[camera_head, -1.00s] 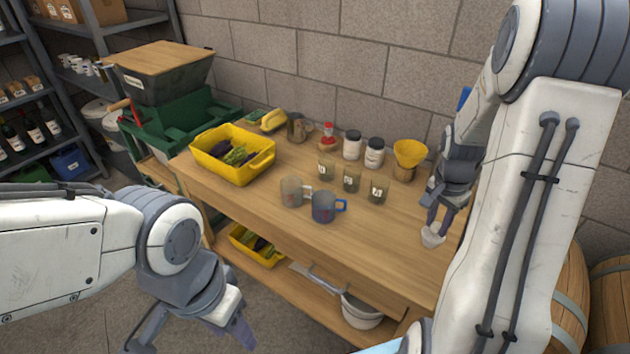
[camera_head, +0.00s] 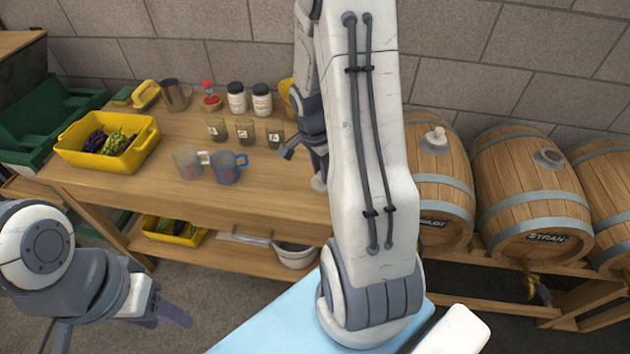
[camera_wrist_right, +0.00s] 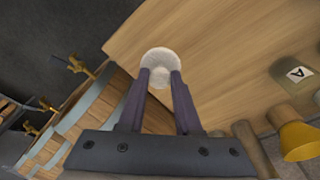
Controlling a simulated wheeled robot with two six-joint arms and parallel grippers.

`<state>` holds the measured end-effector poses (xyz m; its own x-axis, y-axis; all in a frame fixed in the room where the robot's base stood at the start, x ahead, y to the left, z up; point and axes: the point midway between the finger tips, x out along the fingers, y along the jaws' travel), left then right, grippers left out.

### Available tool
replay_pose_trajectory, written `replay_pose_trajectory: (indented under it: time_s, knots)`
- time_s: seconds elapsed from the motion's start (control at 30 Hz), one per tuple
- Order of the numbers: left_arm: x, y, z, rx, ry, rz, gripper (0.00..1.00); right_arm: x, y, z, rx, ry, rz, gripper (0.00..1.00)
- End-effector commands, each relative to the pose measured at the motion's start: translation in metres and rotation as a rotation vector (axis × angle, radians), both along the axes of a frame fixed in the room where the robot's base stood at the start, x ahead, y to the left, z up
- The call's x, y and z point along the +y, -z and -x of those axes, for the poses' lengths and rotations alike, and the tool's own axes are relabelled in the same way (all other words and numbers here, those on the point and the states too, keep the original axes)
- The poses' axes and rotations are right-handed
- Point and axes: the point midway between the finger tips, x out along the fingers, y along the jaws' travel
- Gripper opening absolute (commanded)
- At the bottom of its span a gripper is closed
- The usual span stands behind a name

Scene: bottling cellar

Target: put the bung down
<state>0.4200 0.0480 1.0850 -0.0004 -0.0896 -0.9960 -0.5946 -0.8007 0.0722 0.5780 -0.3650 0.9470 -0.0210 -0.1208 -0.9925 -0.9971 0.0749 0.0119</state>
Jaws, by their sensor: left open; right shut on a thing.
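The bung (camera_wrist_right: 161,62) is a pale, round piece between the fingertips of my right gripper (camera_wrist_right: 160,75), over the bare wooden bench top (camera_wrist_right: 215,40). My right gripper is shut on it; whether the bung touches the wood I cannot tell. In the head view my arm hides most of the right gripper (camera_head: 317,165), and only part of the bung (camera_head: 319,184) shows, near the bench's right end. My left gripper (camera_head: 115,325) is open and empty, low in front of the bench at the left.
A yellow crate (camera_head: 105,150) is further left. Barrels (camera_head: 525,190) lie to the right; the nearest has a pale bung (camera_head: 435,139) on top.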

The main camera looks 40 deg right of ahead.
Motion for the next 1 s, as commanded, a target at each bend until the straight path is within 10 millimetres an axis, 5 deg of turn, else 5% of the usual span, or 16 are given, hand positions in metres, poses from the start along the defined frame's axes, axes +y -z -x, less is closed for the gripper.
replay_pose_trajectory:
  time_s: [0.43, 0.87, 0.9, 0.97, 1.0]
  knots:
    - [0.0, -0.003, 0.0, 0.0, 0.0, 0.0, 0.5, 0.011, 0.045, -0.006, 0.002, 0.0, -0.001, 0.0]
    - [0.0, 0.003, 0.0, 0.0, 0.0, 0.0, 0.5, 0.01, 0.052, -0.006, -0.001, 0.002, 0.0, 0.0]
    - [0.0, 0.003, 0.0, 0.0, 0.0, 0.0, 0.5, 0.01, 0.051, -0.006, -0.001, 0.002, 0.0, 0.37]
    - [0.0, 0.001, 0.0, 0.0, 0.0, 0.0, 0.5, 0.01, 0.05, -0.006, -0.001, 0.002, 0.0, 0.59]
    - [0.0, 0.001, 0.0, 0.0, 0.0, 0.0, 0.5, 0.01, 0.05, -0.006, -0.001, 0.001, 0.0, 0.63]
